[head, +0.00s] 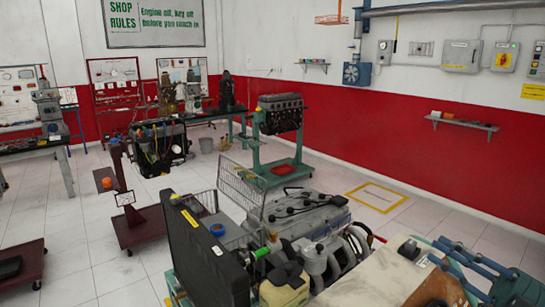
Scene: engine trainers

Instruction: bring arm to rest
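My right gripper (440,251) is at the lower right, its bluish fingers pointing left and up. The fingers look spread, with nothing seen between them. It is over or beside a tan surface (372,287) near the engine; the exact height above it is hard to tell. My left gripper is not in view.
A large engine trainer (306,216) with a black panel (205,255) and a wire guard (240,187) fills the lower middle. A dark engine block on a green stand (280,115) is behind it. A red cart (140,228) stands left. Tiled floor is open around the yellow floor marking (377,196).

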